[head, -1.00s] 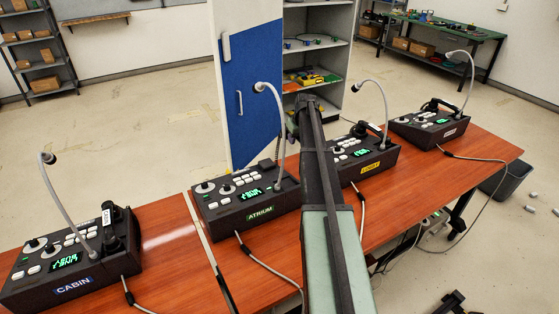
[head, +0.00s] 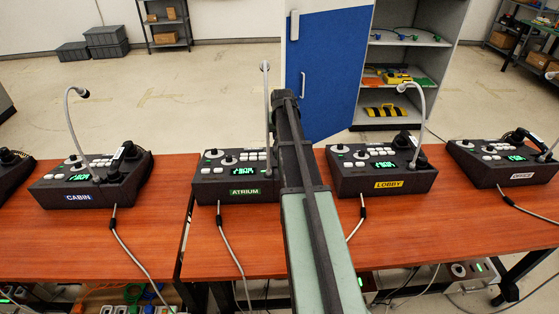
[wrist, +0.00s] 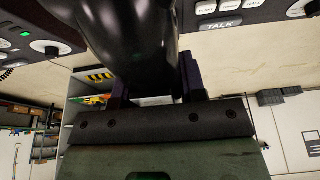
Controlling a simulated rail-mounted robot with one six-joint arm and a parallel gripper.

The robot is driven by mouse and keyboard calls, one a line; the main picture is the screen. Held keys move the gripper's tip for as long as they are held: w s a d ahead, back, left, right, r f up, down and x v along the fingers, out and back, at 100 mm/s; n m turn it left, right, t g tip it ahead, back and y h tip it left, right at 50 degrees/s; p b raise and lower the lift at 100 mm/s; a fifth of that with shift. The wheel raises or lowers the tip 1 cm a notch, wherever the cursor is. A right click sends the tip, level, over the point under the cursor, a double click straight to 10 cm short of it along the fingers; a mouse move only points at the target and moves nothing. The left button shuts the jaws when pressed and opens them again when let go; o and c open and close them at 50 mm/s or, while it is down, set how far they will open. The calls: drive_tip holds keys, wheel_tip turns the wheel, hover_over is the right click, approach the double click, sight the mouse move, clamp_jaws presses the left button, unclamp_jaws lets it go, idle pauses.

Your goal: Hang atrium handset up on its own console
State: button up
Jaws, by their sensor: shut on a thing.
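The atrium console (head: 228,189), a dark box with a green ATRIUM label, stands on the table left of my arm in the head view. Its right end is partly covered by my arm, and no handset shows on its visible part. My gripper (wrist: 155,88) is shut on a glossy black handset (wrist: 130,40) in the wrist view. The handset fills the upper middle and runs out of the top edge. No name on it is readable. In the head view my arm hides the jaws and handset.
The lobby console (head: 383,180) stands close right of my arm, the cabin console (head: 95,187) left, and the office console (head: 505,163) far right. Thin gooseneck microphones rise from them; the atrium microphone (head: 267,110) stands beside my arm. Cords hang over the table's (head: 150,245) front edge.

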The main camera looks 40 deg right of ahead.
wheel_tip(320, 180, down, 9)
drive_tip(key=b, duration=0.8)
drive_tip(key=shift+r, duration=0.2)
drive_tip(key=shift+s+r, duration=0.1)
drive_tip(key=shift+r, duration=0.25)
drive_tip(key=shift+f, duration=0.25)
drive_tip(key=o, duration=1.1)
drive_tip(key=shift+c, duration=0.2)
drive_tip(key=shift+r, duration=0.1)
drive_tip(key=shift+r, duration=0.1)
drive_tip(key=p+v, duration=1.2)
drive_tip(key=shift+d+r, duration=0.1)
drive_tip(key=shift+r, duration=0.1)
drive_tip(key=shift+f, duration=0.15)
